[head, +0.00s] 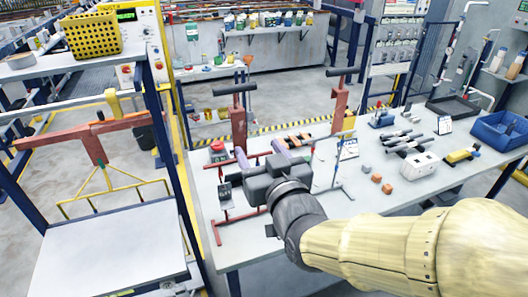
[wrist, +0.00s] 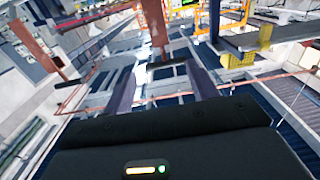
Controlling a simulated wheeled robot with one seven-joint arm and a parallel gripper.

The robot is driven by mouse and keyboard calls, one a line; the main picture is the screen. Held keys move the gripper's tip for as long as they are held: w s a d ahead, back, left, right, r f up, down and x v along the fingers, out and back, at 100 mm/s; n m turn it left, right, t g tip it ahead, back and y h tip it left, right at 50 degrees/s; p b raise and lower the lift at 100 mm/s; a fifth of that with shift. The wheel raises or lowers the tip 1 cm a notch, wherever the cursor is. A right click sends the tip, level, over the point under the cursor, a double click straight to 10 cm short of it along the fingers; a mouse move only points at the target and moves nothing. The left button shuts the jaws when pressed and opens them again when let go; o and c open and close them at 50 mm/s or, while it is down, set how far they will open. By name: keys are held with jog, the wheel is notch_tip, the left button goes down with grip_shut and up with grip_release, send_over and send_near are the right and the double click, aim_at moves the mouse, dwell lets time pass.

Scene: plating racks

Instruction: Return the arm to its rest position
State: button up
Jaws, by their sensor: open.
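My gripper (head: 261,153) is over the left part of the grey workbench (head: 335,205) in the head view, at the end of my arm with its pale yellow sleeve. Its two purplish fingers point away from the camera, toward the red rack post (head: 238,122). In the wrist view the fingers of my gripper (wrist: 163,85) stand well apart with nothing held between them. The gripper body hides part of the bench and the red rack frame. I cannot tell whether the fingers touch the frame.
Red posts with dark crossbars (head: 341,100) rise from the bench. Orange blocks (head: 376,178), a white box (head: 419,166) and a blue bin (head: 499,131) lie to the right. A white-topped table (head: 110,245) and a shelf with a yellow basket (head: 92,35) stand left.

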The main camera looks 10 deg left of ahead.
jog(key=d+f+m+g+h, duration=0.4)
jog(key=d+f+g+h, duration=0.4)
jog(key=d+f, duration=1.05)
jog(key=s+d+f+m+g+h, duration=0.1)
jog(key=s+d+f+m+g, duration=0.1)
jog(key=s+d+f+g, duration=0.2)
jog(key=shift+s+d+f+g+h, duration=0.35)
jog(key=shift+s+d, duration=0.6)
jog(key=shift+d, duration=0.2)
jog(key=shift+o, duration=0.2)
jog(key=c, duration=0.5)
jog(key=shift+d, duration=0.15)
